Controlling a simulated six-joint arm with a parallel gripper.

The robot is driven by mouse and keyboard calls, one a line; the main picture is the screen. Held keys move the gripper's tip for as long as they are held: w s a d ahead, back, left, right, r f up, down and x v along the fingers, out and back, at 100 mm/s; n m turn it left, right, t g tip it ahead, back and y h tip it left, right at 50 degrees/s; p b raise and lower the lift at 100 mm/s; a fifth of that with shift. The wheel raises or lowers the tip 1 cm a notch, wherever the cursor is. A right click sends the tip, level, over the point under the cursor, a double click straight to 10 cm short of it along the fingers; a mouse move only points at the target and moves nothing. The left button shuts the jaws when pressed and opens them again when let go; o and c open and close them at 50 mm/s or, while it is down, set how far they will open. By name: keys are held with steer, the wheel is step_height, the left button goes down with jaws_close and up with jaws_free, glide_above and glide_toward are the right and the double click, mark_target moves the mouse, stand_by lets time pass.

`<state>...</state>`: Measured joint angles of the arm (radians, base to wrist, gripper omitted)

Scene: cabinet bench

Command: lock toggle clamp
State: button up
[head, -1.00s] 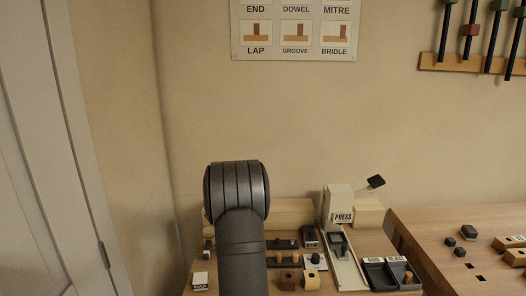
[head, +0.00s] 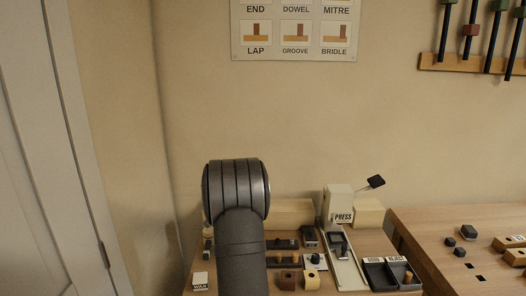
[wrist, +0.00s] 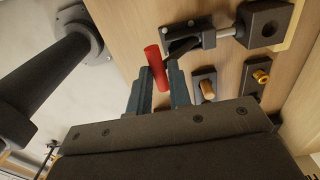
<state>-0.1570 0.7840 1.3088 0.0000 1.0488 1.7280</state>
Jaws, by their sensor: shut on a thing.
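The toggle clamp (wrist: 195,42) shows at the top of the wrist view, with a dark metal body and a rod reaching right to a dark block (wrist: 264,24). Its red handle (wrist: 153,60) stands out from the body towards the camera. My gripper (wrist: 158,80) is shut on the red handle, one teal finger on each side. The handle's tip shows between the fingers. In the head view my own arm blocks the gripper, and I cannot make out the red handle there.
In the wrist view, two dark plates, one with a wooden peg (wrist: 207,88) and one with a brass piece (wrist: 261,76), lie close right of the fingers. In the head view, the white press (head: 338,203) and dark trays (head: 391,274) stand right of my arm.

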steer(key=shift+s+f, duration=0.15)
steer(key=shift+f, duration=0.05)
steer(key=shift+s+f, duration=0.45)
steer(key=shift+f, duration=0.15)
steer(key=shift+s+f, duration=0.25)
steer(key=shift+f, duration=0.2)
steer(key=o, duration=0.6)
steer(key=shift+o, duration=0.2)
steer(key=shift+r, duration=0.1)
step_height(320, 180, up, 7)
stand_by(0.5)
